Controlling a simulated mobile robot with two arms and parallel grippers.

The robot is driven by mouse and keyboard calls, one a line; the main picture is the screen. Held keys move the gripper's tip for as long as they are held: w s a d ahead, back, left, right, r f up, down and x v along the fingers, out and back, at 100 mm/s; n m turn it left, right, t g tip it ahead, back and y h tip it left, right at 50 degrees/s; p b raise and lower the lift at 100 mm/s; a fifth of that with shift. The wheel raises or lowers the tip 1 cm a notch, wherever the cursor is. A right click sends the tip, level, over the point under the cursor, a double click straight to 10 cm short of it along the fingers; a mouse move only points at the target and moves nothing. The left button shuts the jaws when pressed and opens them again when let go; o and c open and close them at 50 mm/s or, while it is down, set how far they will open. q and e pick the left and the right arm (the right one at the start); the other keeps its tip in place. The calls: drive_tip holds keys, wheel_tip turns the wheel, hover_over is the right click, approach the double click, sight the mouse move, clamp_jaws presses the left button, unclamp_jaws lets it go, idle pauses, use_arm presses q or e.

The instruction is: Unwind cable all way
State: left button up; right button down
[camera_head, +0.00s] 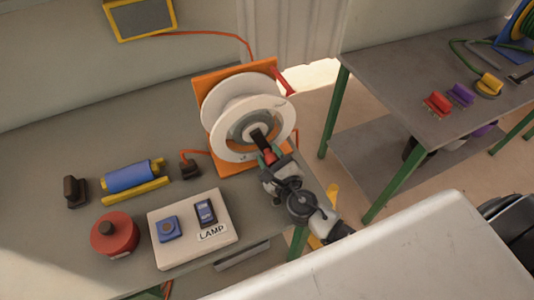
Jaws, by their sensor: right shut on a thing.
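A cable reel with a white drum (219,108) stands upright on an orange frame (205,76) at the back right of the workbench. A short length of orange cable (196,153) runs from its left side to a dark plug (190,172) on the bench. My right gripper (265,157) is at the front of the drum, below its hub, shut on what looks like the reel's crank handle. The gripper hides most of the handle. The drum's winding is mostly hidden by its white front disc. My left gripper is not in view.
A panel with LAMP switches (192,231), a red round device (115,234), a blue cylinder on a yellow base (130,177) and a dark handled block (74,191) occupy the bench front. A yellow-framed screen (140,18) is behind. Another table (400,75) stands right.

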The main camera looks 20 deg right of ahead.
drive_tip(key=shift+d, duration=0.1)
idle(0.4)
drive_tip(key=c, duration=0.7)
unclamp_jaws()
drive_tip(key=shift+o, duration=0.2)
drive_tip(key=shift+s, duration=0.1)
drive_tip(key=s, duration=0.3)
drive_tip(key=s+b, duration=0.1)
drive_tip(key=s, duration=0.2)
drive_tip(key=s+b, duration=0.1)
drive_tip(key=s, duration=0.2)
drive_tip(key=shift+s+d, duration=0.25)
drive_tip(key=shift+d, duration=0.1)
drive_tip(key=shift+s+r, duration=0.2)
drive_tip(key=shift+s, duration=0.35)
